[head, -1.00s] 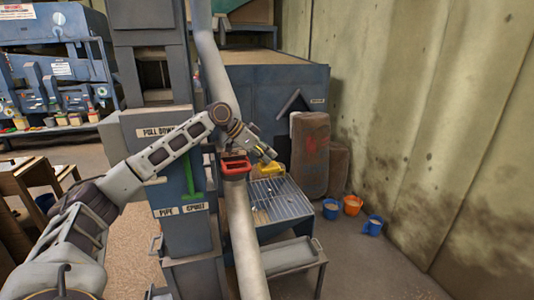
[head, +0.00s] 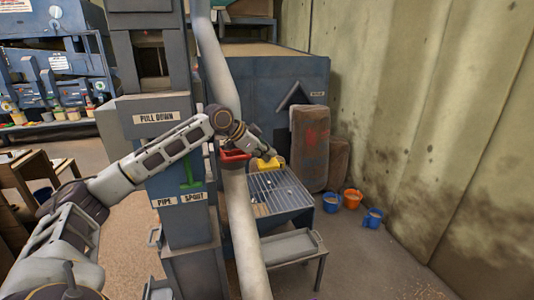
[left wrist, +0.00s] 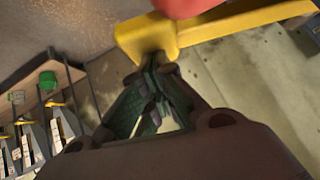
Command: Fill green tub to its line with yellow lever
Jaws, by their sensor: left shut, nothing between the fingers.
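My left gripper (head: 262,150) reaches in from the left, past the blue-grey column, to just above a yellow piece (head: 267,163). In the left wrist view its fingers (left wrist: 156,70) are together and empty. A yellow bar with a block-like end (left wrist: 215,27) lies right at the fingertips; I cannot tell whether they touch. A red part (left wrist: 188,6) overlaps the bar at the top edge. A small green object, perhaps a tub (left wrist: 47,80), shows far off in the left wrist view, near small yellow handles. No line on it can be made out.
A red collar (head: 235,155) sits on the grey pipe (head: 240,215). A green handle (head: 191,174) is on the column by the PIPE and SPOUT labels. A grated tray (head: 282,190) stands right of the pipe.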

